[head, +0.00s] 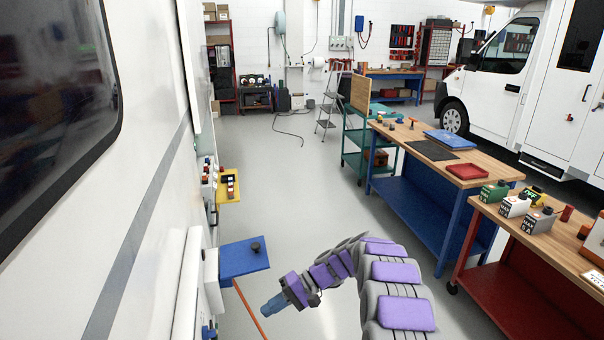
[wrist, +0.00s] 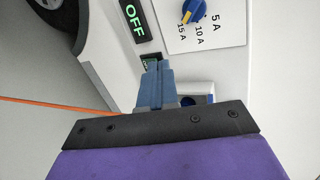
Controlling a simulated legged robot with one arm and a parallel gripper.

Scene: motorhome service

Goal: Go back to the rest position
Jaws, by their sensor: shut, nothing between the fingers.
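My gripper (head: 274,304) is at the end of my purple and grey arm, low in the middle of the head view. It points left toward the side of the white motorhome (head: 150,200). In the wrist view my gripper (wrist: 157,66) is shut, with its blue-grey fingers together and nothing held. Beyond the fingertips, the wrist view shows a white panel with a blue and yellow rotary knob (wrist: 193,10) marked 5 A, 10 A and 15 A. A green "OFF" display (wrist: 134,18) is beside it. I cannot tell whether the fingertips touch the panel.
A blue shelf (head: 243,260) with a black knob juts from the motorhome, near my gripper. An orange cable (head: 249,309) runs down beside it. A yellow shelf (head: 229,188) is further along. Workbenches (head: 445,160) stand on the right. The grey floor between is clear.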

